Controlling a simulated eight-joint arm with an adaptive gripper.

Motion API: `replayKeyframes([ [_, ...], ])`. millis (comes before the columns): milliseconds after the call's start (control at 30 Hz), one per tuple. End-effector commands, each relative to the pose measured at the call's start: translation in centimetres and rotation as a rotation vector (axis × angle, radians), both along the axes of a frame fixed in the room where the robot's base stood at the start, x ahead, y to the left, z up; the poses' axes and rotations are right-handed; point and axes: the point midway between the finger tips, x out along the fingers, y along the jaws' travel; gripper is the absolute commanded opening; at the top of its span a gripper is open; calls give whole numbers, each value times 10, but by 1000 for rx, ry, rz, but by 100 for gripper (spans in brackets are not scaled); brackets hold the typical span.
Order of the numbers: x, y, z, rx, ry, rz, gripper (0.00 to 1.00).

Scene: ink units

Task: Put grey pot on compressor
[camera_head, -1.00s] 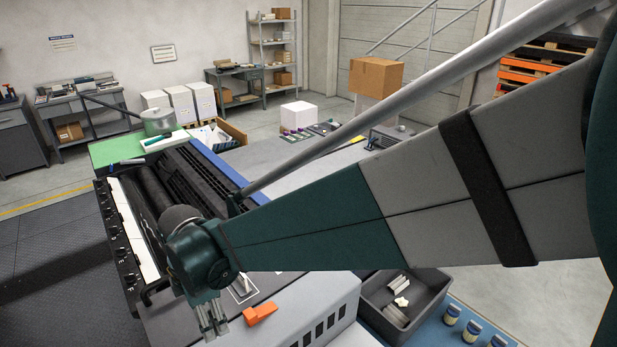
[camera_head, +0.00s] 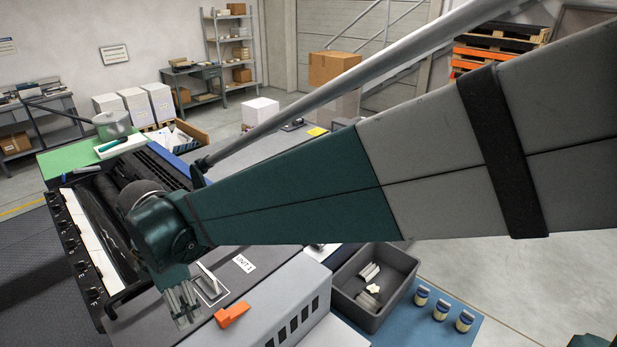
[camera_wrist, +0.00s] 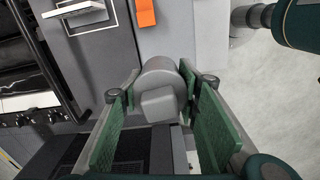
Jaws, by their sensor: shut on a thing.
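My gripper (camera_head: 184,306) hangs over the dark machine bed at the lower left of the head view. In the wrist view its green-padded fingers (camera_wrist: 157,82) are shut on a smooth grey round thing with a block on its near side, which I take for the grey pot (camera_wrist: 160,76). In the head view the gripper and arm hide it. A light grey housing with dark vents (camera_head: 290,312), possibly the compressor, stands right of the gripper. A round grey vessel (camera_head: 112,125) with a long bar stands at the far left.
An orange wedge (camera_head: 232,314) and a white handle-like piece (camera_head: 209,279) are close to the gripper. A dark bin (camera_head: 378,312) with pale pieces and several jars (camera_head: 440,309) are to the right. Rollers and a white strip (camera_head: 97,228) lie to the left.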

Motion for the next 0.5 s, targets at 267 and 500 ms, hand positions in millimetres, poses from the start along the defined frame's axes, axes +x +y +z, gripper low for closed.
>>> replayKeyframes([
  [267, 37, -34, -2, 0, 0, -113, 0],
  [500, 72, -72, -3, 0, 0, -233, 0],
])
